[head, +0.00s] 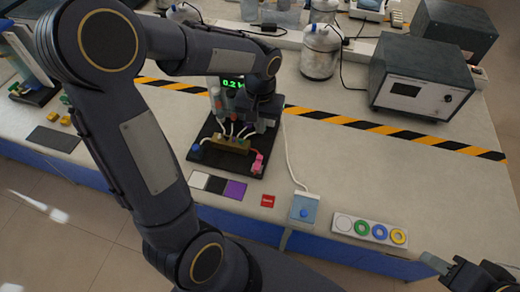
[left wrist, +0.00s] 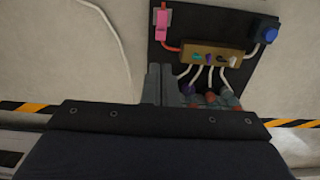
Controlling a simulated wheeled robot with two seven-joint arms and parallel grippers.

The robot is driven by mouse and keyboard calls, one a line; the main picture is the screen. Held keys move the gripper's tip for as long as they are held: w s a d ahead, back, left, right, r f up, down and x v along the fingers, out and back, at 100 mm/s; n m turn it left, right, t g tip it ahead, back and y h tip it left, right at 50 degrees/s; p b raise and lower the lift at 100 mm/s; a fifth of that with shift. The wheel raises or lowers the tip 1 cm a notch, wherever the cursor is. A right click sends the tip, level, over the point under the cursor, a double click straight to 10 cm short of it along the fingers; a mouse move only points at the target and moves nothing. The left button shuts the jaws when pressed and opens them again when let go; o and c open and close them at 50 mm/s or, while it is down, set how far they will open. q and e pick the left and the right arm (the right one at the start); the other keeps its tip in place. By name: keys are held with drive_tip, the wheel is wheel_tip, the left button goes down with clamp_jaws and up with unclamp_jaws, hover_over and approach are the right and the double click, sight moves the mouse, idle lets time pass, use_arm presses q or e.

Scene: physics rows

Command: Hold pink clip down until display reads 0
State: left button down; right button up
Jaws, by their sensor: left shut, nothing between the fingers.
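The pink clip (head: 257,163) sits at the right front of a black board (head: 225,168). It also shows at the top of the left wrist view (left wrist: 162,24), with a red lead running to a brown terminal block (left wrist: 212,55). The green display (head: 232,83) reads about 0.2, its end partly covered by my left arm. My left gripper (head: 262,128) is shut and empty behind the clip, over the board's right side. Its closed fingers show in the left wrist view (left wrist: 160,84), apart from the clip. My right gripper (head: 440,264) is at the lower right corner; its finger gap is unclear.
A blue knob (head: 196,148) is at the board's left. In front lie white, black and purple squares (head: 235,190), a red tag (head: 267,201), a blue-button box (head: 304,208) and a ring tray (head: 370,230). A grey instrument (head: 420,80) stands at the right.

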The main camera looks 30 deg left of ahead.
sight(260, 157)
use_arm(q)
wheel_tip(260, 157, down, 12)
drive_tip(key=shift+f+p, duration=0.1)
drive_tip(key=shift+p, duration=0.4)
